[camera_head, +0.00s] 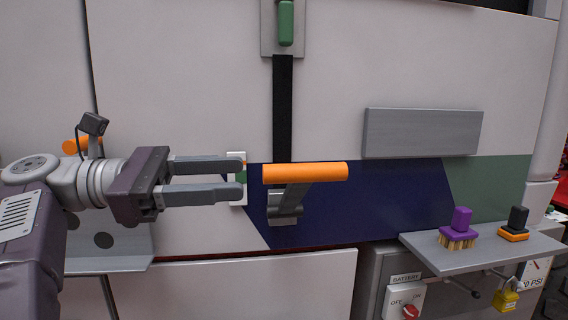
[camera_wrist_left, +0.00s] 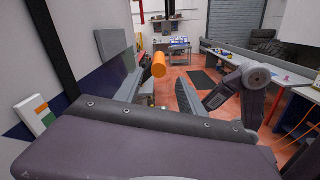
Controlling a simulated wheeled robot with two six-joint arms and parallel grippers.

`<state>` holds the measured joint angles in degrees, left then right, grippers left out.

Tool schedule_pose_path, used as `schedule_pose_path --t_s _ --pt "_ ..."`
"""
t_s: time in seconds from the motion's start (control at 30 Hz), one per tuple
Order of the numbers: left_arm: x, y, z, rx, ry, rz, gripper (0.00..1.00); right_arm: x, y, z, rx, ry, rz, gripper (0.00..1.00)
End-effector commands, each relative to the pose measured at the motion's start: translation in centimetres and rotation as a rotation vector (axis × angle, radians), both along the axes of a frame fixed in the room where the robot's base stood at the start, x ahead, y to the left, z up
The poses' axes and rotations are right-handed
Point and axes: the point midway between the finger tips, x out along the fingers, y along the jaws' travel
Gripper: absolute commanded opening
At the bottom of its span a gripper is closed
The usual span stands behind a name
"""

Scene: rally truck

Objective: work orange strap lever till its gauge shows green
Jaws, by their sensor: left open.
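The strap lever has an orange bar handle (camera_head: 305,173) on a grey arm, which rises from a metal ratchet (camera_head: 285,209) on the truck's side. A black strap (camera_head: 283,110) runs up from it. My left gripper (camera_head: 242,178) is open and empty, just left of the handle, fingers pointing at it. In the left wrist view the handle (camera_wrist_left: 159,65) shows end-on beyond and between the fingers. The white gauge plate (camera_wrist_left: 36,116) has orange and green patches; its reading is unclear. In the head view my fingers partly cover the gauge (camera_head: 238,155). My right gripper is not in view.
A green buckle (camera_head: 286,22) holds the strap's top. A grey box (camera_head: 422,132) juts out at right. Below it, a shelf (camera_head: 430,250) carries a purple brush (camera_head: 459,227) and an orange-black brush (camera_head: 515,222). A battery switch (camera_head: 404,300) sits under it. Another orange handle (camera_head: 83,144) is at left.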

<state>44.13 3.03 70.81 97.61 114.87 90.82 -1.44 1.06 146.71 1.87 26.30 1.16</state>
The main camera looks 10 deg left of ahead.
Motion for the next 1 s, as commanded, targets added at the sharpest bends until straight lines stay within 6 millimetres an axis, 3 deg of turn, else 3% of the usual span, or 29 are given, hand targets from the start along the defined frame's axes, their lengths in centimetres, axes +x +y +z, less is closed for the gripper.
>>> schedule_pose_path --t_s 0.17,0.4,0.47,0.7,1.0 --pt "-0.1 -0.2 0.4 -0.004 0.0 -0.005 0.47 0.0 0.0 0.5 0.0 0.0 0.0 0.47" --pt "0.5 -2.3 1.3 -0.005 0.003 -0.008 0.47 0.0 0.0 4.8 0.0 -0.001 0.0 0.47" --pt "0.9 -3.9 0.3 -0.002 -0.001 -0.011 0.47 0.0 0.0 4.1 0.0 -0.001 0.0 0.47" --pt "2.3 -7.9 0.3 -0.001 -0.001 -0.009 0.47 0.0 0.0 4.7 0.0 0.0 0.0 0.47" --pt "2.7 -8.7 0.1 -0.001 -0.001 -0.002 0.47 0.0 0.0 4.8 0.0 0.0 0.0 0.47"
